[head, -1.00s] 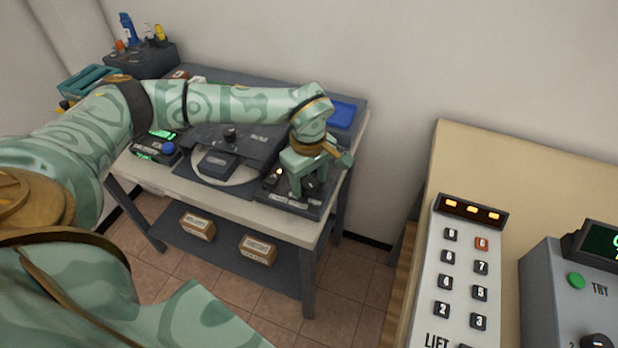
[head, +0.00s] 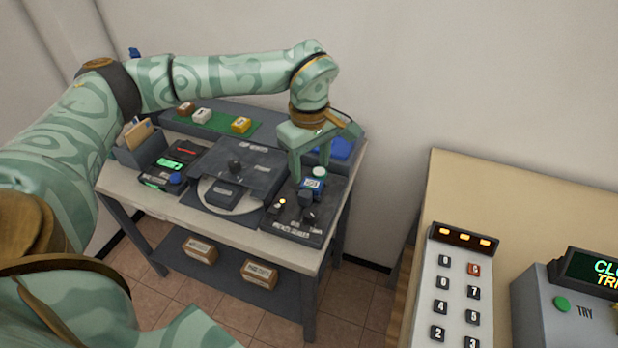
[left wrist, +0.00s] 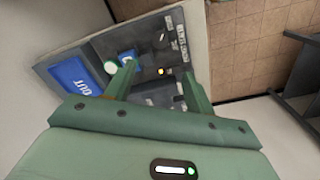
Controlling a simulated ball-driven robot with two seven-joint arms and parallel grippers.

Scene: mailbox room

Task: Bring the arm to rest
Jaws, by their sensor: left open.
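My left arm (head: 230,78) reaches across from the left over the workbench. My left gripper (head: 304,168) points down above the dark control panel (head: 296,232) at the bench's right end. Its jaws are open and hold nothing. In the left wrist view the two fingers (left wrist: 158,82) stand apart above the same panel, with a lit amber lamp (left wrist: 161,71) showing between them. A blue object with a pale green top (head: 313,184) stands on the panel beside the fingers. My right gripper is not in view.
A blue OUT tray (left wrist: 75,76) lies by the panel. A round plate with a dark cover (head: 236,168) is mid-bench; a green strip with small blocks (head: 215,122) lies behind. At right, a tan table (head: 530,200) carries a keypad (head: 455,290) and a grey TRY box (head: 560,310).

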